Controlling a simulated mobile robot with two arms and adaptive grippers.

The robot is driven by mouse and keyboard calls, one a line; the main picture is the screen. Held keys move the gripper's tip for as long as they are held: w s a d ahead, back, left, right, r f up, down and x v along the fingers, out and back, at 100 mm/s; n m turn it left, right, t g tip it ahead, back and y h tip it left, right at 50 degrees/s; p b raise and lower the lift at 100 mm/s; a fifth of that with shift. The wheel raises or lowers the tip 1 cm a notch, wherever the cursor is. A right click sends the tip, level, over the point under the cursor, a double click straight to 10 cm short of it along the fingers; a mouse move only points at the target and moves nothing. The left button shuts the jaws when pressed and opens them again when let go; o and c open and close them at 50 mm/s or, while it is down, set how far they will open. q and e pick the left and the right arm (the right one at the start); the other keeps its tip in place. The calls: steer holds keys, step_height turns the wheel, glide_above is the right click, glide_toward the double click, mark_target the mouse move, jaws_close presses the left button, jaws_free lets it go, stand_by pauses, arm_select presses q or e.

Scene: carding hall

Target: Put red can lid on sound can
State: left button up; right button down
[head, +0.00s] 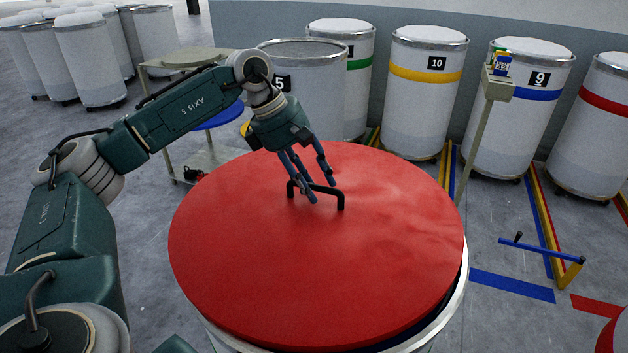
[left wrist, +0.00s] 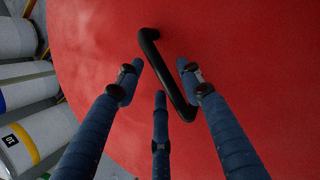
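The red can lid (head: 250,270) is a large round disc with a black bar handle (head: 341,198) at its middle. It lies over a white can (head: 461,285) whose pale rim shows at the lower right; a dark blue strip shows between lid and rim there. My left gripper (head: 316,190) is at the handle, fingers pointing down. In the left wrist view its fingers (left wrist: 159,76) are spread apart, and the black handle (left wrist: 168,75) runs between them over the red lid (left wrist: 250,60). Whether any finger touches the handle I cannot tell. My right gripper is out of view.
An open can marked 5 (head: 308,52) stands behind the lid. Several filled cans, including 10 (head: 428,90) and 9 (head: 515,110), line the wall. A thin post (head: 475,150) rises right of the lid. A trolley (head: 205,160) stands behind my left arm. Blue-yellow bar (head: 545,250) lies right.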

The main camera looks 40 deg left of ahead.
arm_select(q)
steer(key=shift+r, duration=0.2)
steer(key=b+v, duration=0.1)
steer(key=v, duration=1.1)
steer(key=shift+b, duration=0.4)
